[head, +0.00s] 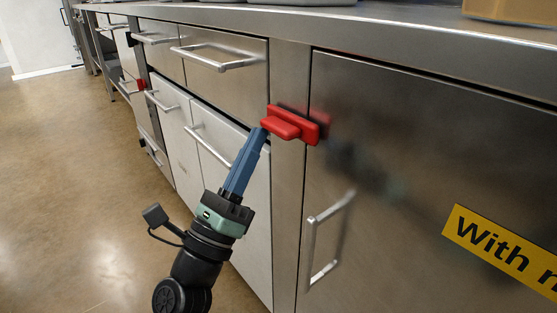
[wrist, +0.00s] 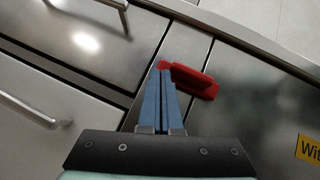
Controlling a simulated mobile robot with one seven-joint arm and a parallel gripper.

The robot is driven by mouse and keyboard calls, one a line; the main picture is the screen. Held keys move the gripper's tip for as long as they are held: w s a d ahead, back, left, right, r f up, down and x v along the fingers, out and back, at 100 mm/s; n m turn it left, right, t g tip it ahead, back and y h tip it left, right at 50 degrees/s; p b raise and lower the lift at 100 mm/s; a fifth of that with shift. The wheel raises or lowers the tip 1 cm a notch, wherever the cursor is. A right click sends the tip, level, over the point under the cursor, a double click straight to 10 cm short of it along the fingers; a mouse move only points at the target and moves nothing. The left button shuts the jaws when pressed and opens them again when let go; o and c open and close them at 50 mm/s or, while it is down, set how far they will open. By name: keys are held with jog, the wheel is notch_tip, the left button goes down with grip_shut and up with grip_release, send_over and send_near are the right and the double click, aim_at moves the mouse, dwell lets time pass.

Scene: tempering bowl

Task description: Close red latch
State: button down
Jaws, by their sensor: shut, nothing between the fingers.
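The red latch (head: 292,124) sits on the steel post between the drawers and the right-hand cabinet door (head: 420,170), with its right end at the door's edge. It also shows in the wrist view (wrist: 192,80). My gripper (head: 262,134) is shut and empty, with its blue fingertips at the latch's left end. In the wrist view my gripper (wrist: 162,72) has its fingers side by side, their tips at the latch's left end. I cannot tell whether they touch it. The fingertips hide a little of the latch's left side in the wrist view.
Drawers with bar handles (head: 215,62) are left of the latch. The right door has a vertical handle (head: 325,240) and a yellow sign (head: 505,250). Another red latch (head: 141,85) is farther left. The worktop edge (head: 330,25) runs above. The floor (head: 80,180) at left is clear.

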jog(key=s+a+f, duration=0.4)
jog(key=a+f, duration=0.1)
jog(key=f, duration=0.6)
jog(key=shift+a+b, duration=0.35)
jog(key=shift+b, duration=0.1)
jog(key=shift+s, duration=0.1)
